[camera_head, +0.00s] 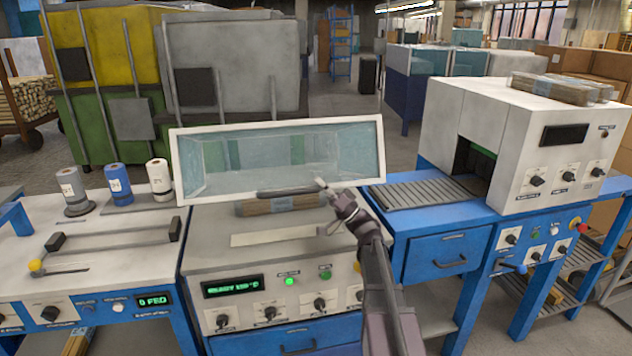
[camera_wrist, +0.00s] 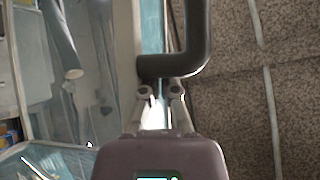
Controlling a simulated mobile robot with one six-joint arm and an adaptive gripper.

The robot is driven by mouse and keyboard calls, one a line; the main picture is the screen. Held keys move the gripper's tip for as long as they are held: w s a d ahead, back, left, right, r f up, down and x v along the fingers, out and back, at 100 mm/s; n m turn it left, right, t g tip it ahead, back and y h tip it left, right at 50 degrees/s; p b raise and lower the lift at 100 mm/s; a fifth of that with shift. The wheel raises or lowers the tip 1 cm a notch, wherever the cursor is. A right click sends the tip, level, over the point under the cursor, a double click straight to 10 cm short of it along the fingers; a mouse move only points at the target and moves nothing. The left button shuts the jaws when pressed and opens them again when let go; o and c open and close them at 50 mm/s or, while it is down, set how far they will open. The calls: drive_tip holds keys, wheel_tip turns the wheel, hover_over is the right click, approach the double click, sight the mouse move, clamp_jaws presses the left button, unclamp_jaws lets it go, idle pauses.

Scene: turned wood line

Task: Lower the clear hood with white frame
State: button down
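The clear hood (camera_head: 180,165) has a white frame and stands raised and tilted over the middle blue machine (camera_head: 215,262). A dark bar handle (camera_head: 290,191) runs along its lower front edge. My gripper (camera_head: 325,187) is at the right end of this handle. In the wrist view the dark bent handle (camera_wrist: 196,40) is just ahead of my gripper (camera_wrist: 160,82).
Packed wood pieces (camera_head: 262,205) lie under the hood on the machine top. A white oven-like unit (camera_head: 490,120) with a roller bed (camera_head: 425,193) stands to the right. Several film rolls (camera_head: 118,183) stand on the left bench.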

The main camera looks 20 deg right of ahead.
wheel_tip(320, 180, down, 6)
drive_tip(key=s+b, duration=0.2)
drive_tip(key=b, duration=0.2)
drive_tip(key=shift+b, duration=0.4)
drive_tip(key=shift+s+r, duration=0.1)
drive_tip(key=shift+s, duration=0.05)
drive_tip(key=shift+s+r, duration=0.1)
